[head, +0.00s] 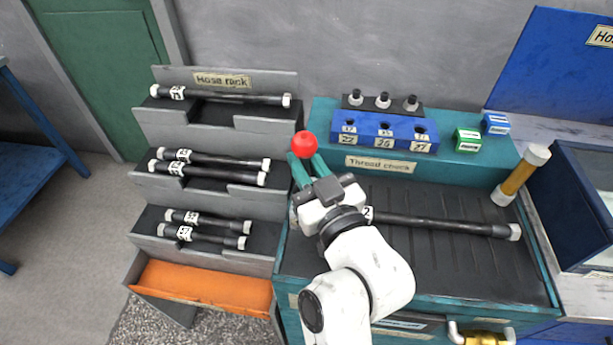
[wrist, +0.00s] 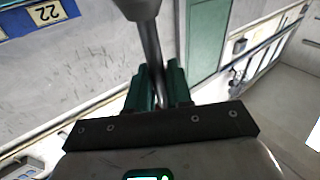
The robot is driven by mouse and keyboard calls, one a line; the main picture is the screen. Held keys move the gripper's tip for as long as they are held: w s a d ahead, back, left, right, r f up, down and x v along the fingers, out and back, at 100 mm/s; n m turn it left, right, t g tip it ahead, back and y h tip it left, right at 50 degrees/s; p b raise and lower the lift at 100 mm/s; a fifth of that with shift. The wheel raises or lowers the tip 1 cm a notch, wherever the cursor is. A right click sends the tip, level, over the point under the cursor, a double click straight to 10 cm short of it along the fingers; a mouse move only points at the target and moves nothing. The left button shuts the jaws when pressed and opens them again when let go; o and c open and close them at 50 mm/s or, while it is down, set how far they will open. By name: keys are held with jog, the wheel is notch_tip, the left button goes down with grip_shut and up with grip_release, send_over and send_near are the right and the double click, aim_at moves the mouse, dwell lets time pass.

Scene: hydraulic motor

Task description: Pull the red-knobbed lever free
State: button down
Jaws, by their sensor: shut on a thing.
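The lever's round red knob (head: 305,142) shows in the head view just beyond my gripper's fingertips, in front of the grey wall and left of the blue block. My gripper (head: 308,168) has green fingers and is shut on the lever. In the wrist view a thin grey rod (wrist: 152,50) runs between the green fingers of my gripper (wrist: 155,88). It ends in a wider grey piece (wrist: 138,8) at the top edge, where no red shows. In the head view the rod is mostly hidden by the fingers, and I cannot tell whether it is still seated.
The hose rack (head: 215,122) with several black hoses stands left. The blue numbered block (head: 385,131) sits on the teal bench's back ledge. A black hose (head: 440,222) lies on the dark ribbed top, right of my arm. A yellow cylinder (head: 518,177) stands at the right.

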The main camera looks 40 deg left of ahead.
jog(key=shift+s+d+f+n+y+b, duration=0.25)
jog(key=shift+s+f+n+y+b, duration=0.25)
jog(key=shift+b, duration=1.65)
jog(key=shift+s+d+f+n+y+b, duration=0.15)
jog(key=shift+s+d+n+y+b, duration=0.4)
jog(key=shift+b, duration=1.55)
jog(key=shift+w+a+r+t+y+b, duration=0.1)
jog(key=shift+a+t+y+b, duration=0.2)
jog(key=shift+b, duration=0.8)
jog(key=shift+d+n+y+b, duration=0.1)
jog(key=shift+n+y+b, duration=0.15)
jog(key=shift+b, duration=0.15)
jog(key=c, duration=1.2)
grip_release()
jog(key=shift+d+r, duration=0.1)
jog(key=shift+r, duration=0.05)
jog(key=s+d+b, duration=0.1)
jog(key=s+d, duration=0.4)
jog(key=d, duration=0.7)
jog(key=shift+f, duration=0.25)
jog(key=shift+s+d, duration=0.15)
